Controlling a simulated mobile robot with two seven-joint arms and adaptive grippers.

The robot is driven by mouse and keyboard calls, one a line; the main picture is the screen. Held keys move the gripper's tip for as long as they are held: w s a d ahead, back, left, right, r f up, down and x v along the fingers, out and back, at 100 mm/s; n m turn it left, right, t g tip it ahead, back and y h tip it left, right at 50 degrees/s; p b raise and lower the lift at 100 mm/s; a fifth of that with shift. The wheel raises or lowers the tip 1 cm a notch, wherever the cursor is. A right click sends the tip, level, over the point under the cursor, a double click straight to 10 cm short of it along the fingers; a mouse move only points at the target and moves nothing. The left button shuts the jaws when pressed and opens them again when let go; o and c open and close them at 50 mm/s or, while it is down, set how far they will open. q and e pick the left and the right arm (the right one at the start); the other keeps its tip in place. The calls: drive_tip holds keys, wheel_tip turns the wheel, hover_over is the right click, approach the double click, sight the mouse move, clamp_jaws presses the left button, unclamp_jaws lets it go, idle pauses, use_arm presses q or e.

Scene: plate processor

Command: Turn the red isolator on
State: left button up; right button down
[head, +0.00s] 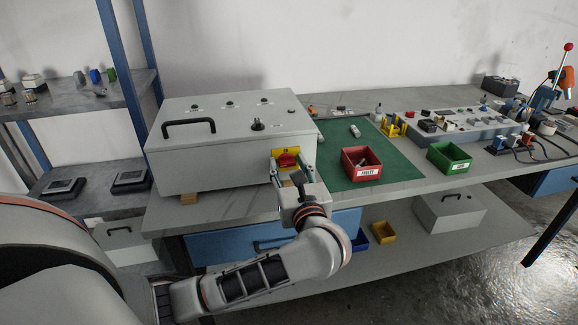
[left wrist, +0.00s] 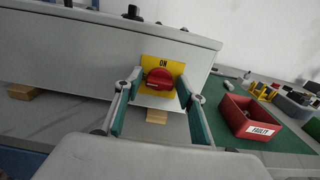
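The red isolator (head: 288,160) is a round red knob on a yellow plate on the front face of the large grey box (head: 185,170). In the left wrist view the red isolator (left wrist: 160,79) sits below the word ON on the yellow plate (left wrist: 178,62). My left gripper (head: 289,172) is open in front of it. In the left wrist view the two fingers of the left gripper (left wrist: 158,100) stand apart, one on each side of the knob, with nothing between them that I can see held. I cannot tell whether they touch it. My right gripper is not in view.
A red bin (head: 362,170) labelled FAULTY and a green bin (head: 448,164) stand on the bench right of the box. A green mat (head: 395,172) lies beneath the red bin. A black handle (head: 188,128) rises from the box's lid. A shelf rack stands left.

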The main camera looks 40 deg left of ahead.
use_arm(q)
drive_tip(key=c, duration=0.7)
drive_tip(key=shift+o, duration=0.2)
